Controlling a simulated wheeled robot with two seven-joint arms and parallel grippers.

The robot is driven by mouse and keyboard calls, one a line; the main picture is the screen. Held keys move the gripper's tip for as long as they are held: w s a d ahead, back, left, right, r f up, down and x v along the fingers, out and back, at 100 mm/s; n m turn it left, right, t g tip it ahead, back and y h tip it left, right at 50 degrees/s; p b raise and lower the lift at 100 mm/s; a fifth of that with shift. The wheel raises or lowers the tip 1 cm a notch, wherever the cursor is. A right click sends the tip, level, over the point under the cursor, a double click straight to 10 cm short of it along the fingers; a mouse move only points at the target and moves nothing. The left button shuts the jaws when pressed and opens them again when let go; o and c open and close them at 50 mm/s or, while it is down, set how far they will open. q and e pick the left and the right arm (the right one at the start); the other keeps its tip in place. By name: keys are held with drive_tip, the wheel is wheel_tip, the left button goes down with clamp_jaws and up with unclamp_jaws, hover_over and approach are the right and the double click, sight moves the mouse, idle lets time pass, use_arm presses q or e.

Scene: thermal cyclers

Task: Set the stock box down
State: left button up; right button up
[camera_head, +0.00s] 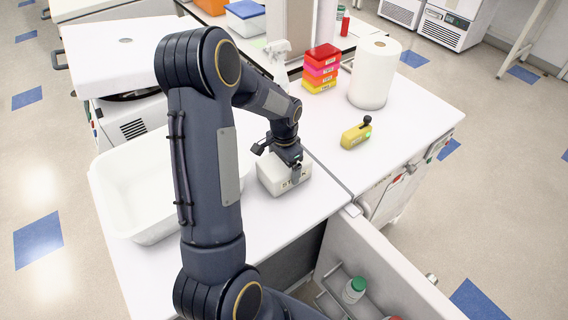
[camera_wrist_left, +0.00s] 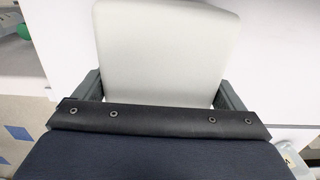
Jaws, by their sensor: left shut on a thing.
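The stock box (camera_head: 283,178) is a white box with dark lettering on its front side, partly hidden by my gripper. In the head view it is at or just above the white bench top, right of the white tub; I cannot tell whether it touches the bench. My left gripper (camera_head: 293,170) comes down from above and is shut on the box. In the left wrist view the box's pale top (camera_wrist_left: 165,50) fills the space between the two fingers of the left gripper (camera_wrist_left: 160,92). My right gripper is not in view.
A white tub (camera_head: 133,229) stands left of the box. A yellow device (camera_head: 356,135), a paper roll (camera_head: 374,73) and stacked coloured boxes (camera_head: 321,70) stand farther right and back. Bench right of the box is clear.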

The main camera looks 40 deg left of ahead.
use_arm(q)
drive_tip(key=shift+f, duration=0.15)
drive_tip(key=o, duration=0.8)
